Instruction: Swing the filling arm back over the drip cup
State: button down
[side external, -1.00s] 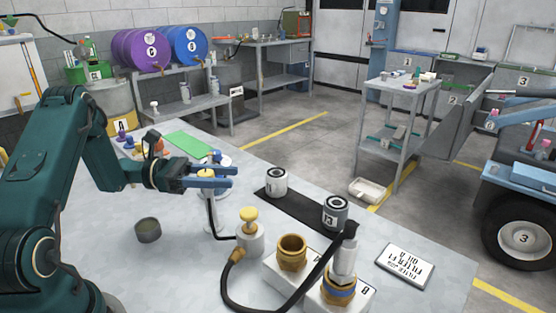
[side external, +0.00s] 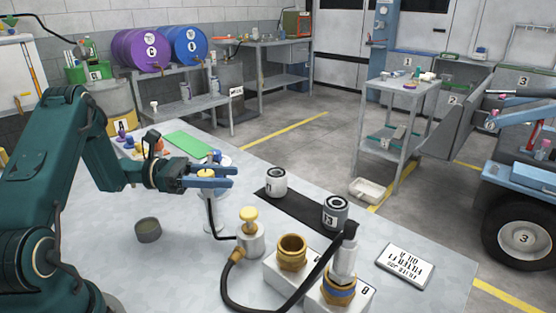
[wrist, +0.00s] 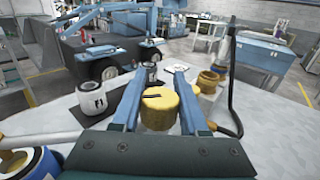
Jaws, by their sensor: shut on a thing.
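My gripper (side external: 212,177) is shut on a yellow knob (side external: 206,174), which stands between its blue fingers; the knob also shows in the wrist view (wrist: 160,108). A thin black pipe (side external: 212,222), which looks like the filling arm, runs down below my gripper and bends right to a pale pump body (side external: 250,240) with its own yellow cap (side external: 249,214). A dark round cup (side external: 148,230), perhaps the drip cup, stands on the bench to the left, apart from my gripper. The knob's join to the pipe is hidden by my fingers.
Two filters, a white one (side external: 276,182) and a grey one (side external: 335,212), stand on a black mat (side external: 300,207). Brass fittings (side external: 292,251) sit on pale blocks, with a black hose (side external: 318,268) arching beside them. A label plate (side external: 405,266) lies right. Bench around the cup is clear.

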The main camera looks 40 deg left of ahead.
jog(key=shift+a+n+t+y, duration=0.1)
jog(key=shift+n+t+y, duration=0.2)
jog(key=shift+w+a+n+t+y, duration=0.2)
jog(key=shift+n+t+y, duration=0.6)
jog(key=shift+y, duration=0.3)
jog(key=shift+w+a+n+t+y, duration=0.1)
jog(key=shift+a+n+t+y, duration=0.05)
jog(key=shift+n+t+y, duration=0.75)
jog(key=shift+w+a+n+t+y, duration=0.1)
jog(key=shift+a+n+t+y, duration=0.1)
jog(key=shift+n+t+y, duration=0.65)
jog(key=shift+a+n+y, duration=0.1)
jog(key=shift+n+y, duration=0.15)
jog(key=shift+y, duration=0.4)
jog(key=shift+c, duration=2.1)
grip_release()
jog(key=shift+g+h, duration=0.25)
jog(key=shift+h, duration=0.05)
